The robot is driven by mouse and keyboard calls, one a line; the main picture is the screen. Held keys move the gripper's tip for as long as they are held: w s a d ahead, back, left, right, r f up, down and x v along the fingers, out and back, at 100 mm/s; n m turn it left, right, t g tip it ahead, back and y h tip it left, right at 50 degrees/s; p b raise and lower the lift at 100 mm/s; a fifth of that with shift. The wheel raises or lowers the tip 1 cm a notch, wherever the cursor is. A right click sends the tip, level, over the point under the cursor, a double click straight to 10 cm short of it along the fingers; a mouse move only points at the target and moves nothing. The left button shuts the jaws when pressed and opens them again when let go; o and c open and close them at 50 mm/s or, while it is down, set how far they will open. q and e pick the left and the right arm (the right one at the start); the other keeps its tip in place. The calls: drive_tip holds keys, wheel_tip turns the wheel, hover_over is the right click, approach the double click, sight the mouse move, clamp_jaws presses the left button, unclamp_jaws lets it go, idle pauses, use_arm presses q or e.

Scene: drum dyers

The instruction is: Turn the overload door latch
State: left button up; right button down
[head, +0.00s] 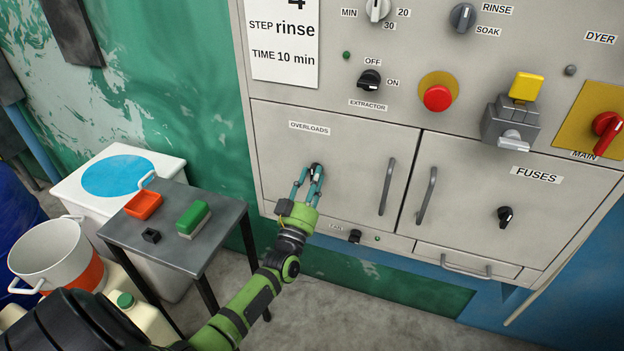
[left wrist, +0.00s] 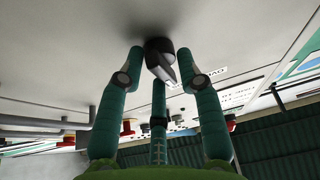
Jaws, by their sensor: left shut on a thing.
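The overload door latch (head: 315,168) is a small black knob on the grey door labelled OVERLOADS (head: 277,160) in the head view. My left gripper (head: 308,175) reaches up to it from below, its teal fingers shut on it. In the left wrist view the latch (left wrist: 160,58) shows between the fingertips, with a pale edge along its grip. The fingers partly hide it in the head view. The door looks flush with the panel. My right gripper is not in view.
A vertical door handle (head: 387,187) stands right of the latch. The FUSES door (head: 470,200) has its own handle and black latch. Above are switches and a red button (head: 437,98).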

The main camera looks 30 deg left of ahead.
use_arm(q)
drive_tip(key=shift+d, duration=0.15)
drive_tip(key=o, duration=0.8)
drive_tip(key=shift+o, duration=0.2)
drive_tip(key=v, duration=1.2)
